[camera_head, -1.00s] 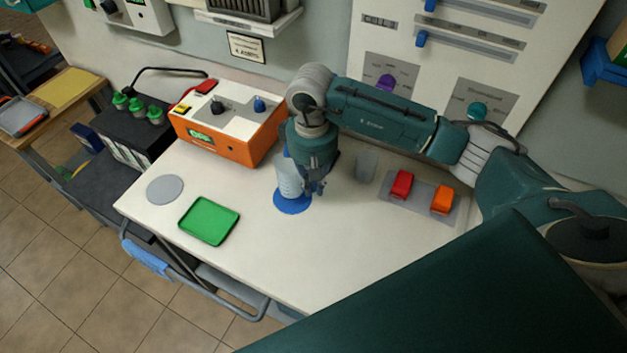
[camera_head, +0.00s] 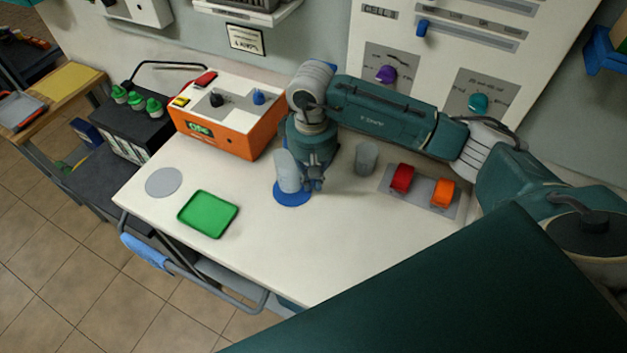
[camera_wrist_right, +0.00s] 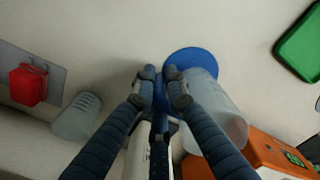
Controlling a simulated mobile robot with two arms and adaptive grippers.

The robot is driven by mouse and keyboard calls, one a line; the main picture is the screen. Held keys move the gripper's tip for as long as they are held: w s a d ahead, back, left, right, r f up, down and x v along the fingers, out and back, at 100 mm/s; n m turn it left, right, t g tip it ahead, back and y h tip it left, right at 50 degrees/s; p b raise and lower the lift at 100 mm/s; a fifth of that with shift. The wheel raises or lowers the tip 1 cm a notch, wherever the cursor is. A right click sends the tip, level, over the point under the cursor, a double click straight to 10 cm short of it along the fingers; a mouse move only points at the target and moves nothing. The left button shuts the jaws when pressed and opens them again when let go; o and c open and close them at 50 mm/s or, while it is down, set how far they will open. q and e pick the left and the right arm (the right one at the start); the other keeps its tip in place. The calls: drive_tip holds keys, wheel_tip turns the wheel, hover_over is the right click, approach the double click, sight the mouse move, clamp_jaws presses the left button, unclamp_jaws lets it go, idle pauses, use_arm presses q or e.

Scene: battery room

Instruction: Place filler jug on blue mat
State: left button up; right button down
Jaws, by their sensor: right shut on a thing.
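The filler jug (camera_head: 286,170) is a translucent pale vessel, seen over the round blue mat (camera_head: 291,198) on the white worktop. In the right wrist view the jug (camera_wrist_right: 218,110) overlaps the blue mat (camera_wrist_right: 192,60). My right gripper (camera_head: 317,184) is just right of the jug. In the wrist view its fingertips (camera_wrist_right: 161,88) are closed together on a narrow blue part beside the jug, which looks like its handle. The jug looks roughly upright. I cannot tell whether its base touches the mat. My left gripper is not in view.
A translucent cup (camera_head: 366,158) stands right of my gripper. Red and orange switches (camera_head: 402,178) sit on a grey plate farther right. An orange device (camera_head: 228,137) stands behind left. A green tray (camera_head: 208,213) and a grey disc (camera_head: 163,182) lie left. The front worktop is clear.

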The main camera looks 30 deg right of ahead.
drive_tip(key=c, duration=1.8)
unclamp_jaws()
drive_tip(key=shift+s+f, duration=0.5)
drive_tip(key=shift+f, duration=0.05)
drive_tip(key=shift+o, duration=0.2)
drive_tip(key=shift+r, duration=0.1)
drive_tip(key=shift+r+p, duration=0.55)
drive_tip(key=shift+p, duration=0.4)
drive_tip(key=shift+w+r+b, duration=0.25)
drive_tip(key=shift+w+b, duration=0.05)
drive_tip(key=r+b, duration=0.1)
drive_tip(key=r, duration=0.2)
drive_tip(key=r+b, duration=0.1)
drive_tip(key=r, duration=0.3)
drive_tip(key=r+b, duration=0.1)
drive_tip(key=r, duration=0.2)
drive_tip(key=shift+w+r+b, duration=0.2)
drive_tip(key=shift+w+b, duration=0.05)
drive_tip(key=shift+b, duration=0.1)
drive_tip(key=shift+r, duration=0.7)
